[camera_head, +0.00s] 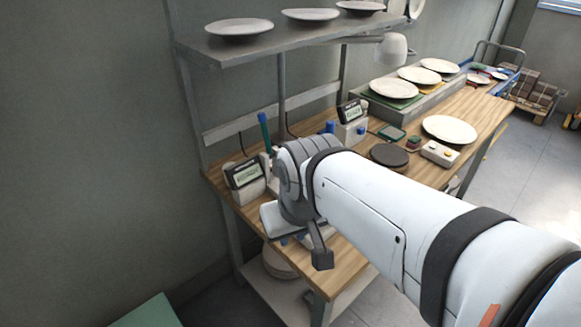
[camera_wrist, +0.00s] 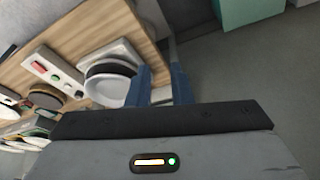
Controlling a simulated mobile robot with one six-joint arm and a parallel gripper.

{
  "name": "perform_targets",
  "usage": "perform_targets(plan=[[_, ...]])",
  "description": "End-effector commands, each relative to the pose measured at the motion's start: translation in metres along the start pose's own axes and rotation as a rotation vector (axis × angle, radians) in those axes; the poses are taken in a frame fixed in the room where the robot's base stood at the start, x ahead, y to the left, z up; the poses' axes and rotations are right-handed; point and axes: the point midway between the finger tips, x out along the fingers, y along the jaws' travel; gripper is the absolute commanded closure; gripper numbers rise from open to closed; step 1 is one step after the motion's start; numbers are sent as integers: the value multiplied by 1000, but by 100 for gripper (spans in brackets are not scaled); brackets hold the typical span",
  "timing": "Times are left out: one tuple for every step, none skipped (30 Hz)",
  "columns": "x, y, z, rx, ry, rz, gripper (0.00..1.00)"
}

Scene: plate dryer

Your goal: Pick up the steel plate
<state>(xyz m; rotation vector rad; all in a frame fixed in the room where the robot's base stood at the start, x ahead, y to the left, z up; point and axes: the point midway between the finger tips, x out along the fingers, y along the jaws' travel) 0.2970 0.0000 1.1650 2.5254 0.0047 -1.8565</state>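In the wrist view, a round, pale grey plate (camera_wrist: 108,88) with a dark band across its upper part lies against a white device on the wooden bench. It may be the steel plate, but I cannot confirm the material. My gripper (camera_wrist: 163,78) shows two blue fingers with a gap between them. The plate is left of the gap, its right edge close to or behind the left finger; contact cannot be told. In the head view my arm hides this plate, and the grey end of my gripper (camera_head: 318,252) shows over the bench's near end.
The wooden bench (camera_head: 345,262) carries meters, a dark disc (camera_head: 389,156) and a white plate (camera_head: 449,129). More white plates stand on a raised stand and on the upper shelf (camera_head: 290,42). A green box (camera_head: 150,312) is at lower left.

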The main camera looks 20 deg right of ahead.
Motion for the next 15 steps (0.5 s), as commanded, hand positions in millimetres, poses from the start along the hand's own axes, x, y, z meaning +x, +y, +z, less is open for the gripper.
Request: perform_targets(plan=[[0, 0, 0, 0, 0, 0, 81], [0, 0, 0, 0, 0, 0, 81], [0, 0, 0, 1, 1, 1, 81], [1, 2, -1, 6, 3, 4, 81], [3, 4, -3, 16, 7, 11, 81], [6, 9, -7, 35, 20, 25, 81], [9, 15, -11, 58, 33, 42, 81], [13, 18, -17, 81, 52, 60, 81], [20, 30, -27, 126, 85, 92, 81], [26, 42, -36, 166, 116, 119, 81], [32, 55, -45, 210, 151, 147, 81], [40, 75, -58, 271, 206, 184, 81], [47, 91, -68, 318, 251, 209, 81], [53, 107, -77, 363, 297, 229, 81], [62, 128, -89, 420, 361, 247, 81]])
